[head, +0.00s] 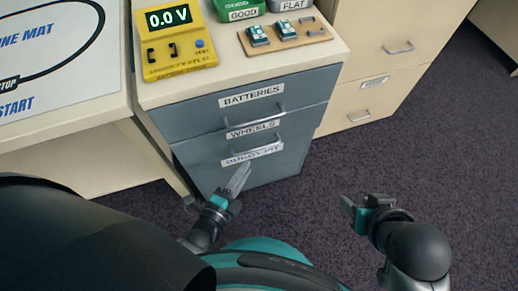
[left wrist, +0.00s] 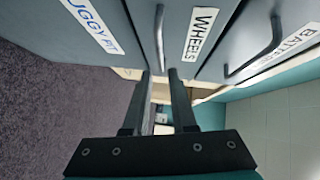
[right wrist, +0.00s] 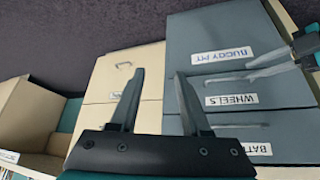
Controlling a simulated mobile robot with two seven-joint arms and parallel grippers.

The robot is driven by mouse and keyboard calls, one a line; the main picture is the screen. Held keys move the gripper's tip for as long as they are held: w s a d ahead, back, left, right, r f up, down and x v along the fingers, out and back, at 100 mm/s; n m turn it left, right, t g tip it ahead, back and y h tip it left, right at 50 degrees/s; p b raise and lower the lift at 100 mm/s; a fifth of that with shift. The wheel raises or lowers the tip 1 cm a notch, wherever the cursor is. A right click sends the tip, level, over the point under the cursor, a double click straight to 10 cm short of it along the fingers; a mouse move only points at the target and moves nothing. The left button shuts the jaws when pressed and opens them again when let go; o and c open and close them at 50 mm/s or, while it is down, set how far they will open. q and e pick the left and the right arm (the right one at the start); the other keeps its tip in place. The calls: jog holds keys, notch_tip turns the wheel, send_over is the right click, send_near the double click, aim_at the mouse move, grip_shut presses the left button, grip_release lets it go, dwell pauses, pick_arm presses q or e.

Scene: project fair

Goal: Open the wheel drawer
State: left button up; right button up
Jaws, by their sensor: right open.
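The wheel drawer, labelled WHEELS (head: 252,130), is the middle front of a grey drawer unit and looks shut. Its bar handle (head: 258,148) sits just below the label. My left gripper (head: 240,178) is low in front of the unit, over the bottom drawer in the head view. In the left wrist view its fingers (left wrist: 162,75) are apart, with the handle's lower end near the fingertips; I cannot tell if they touch. The right wrist view shows the left fingers close to this handle (right wrist: 225,78). My right gripper (head: 352,212) is open and empty over the floor, away from the drawers.
The BATTERIES drawer (head: 235,98) is above and the bottom drawer's label (head: 250,155) below. A yellow meter (head: 180,50) and a wooden board (head: 310,42) stand on top. A beige cabinet (head: 345,110) is to the right. Dark carpet (head: 400,150) is clear in front.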

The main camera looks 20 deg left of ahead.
aim_at(259, 148)
pick_arm(q)
jog(key=shift+b+x, duration=1.8)
jog(key=shift+x, duration=2.75)
pick_arm(e)
jog(key=w+a+r+t+y, duration=0.1)
jog(key=w+a+t+y, duration=0.2)
jog(key=a+t, duration=0.3)
jog(key=shift+w+a+t+y, duration=0.4)
jog(key=shift+w+a, duration=0.25)
jog(key=shift+a, duration=0.15)
pick_arm(q)
jog(key=shift+c, duration=0.3)
grip_shut()
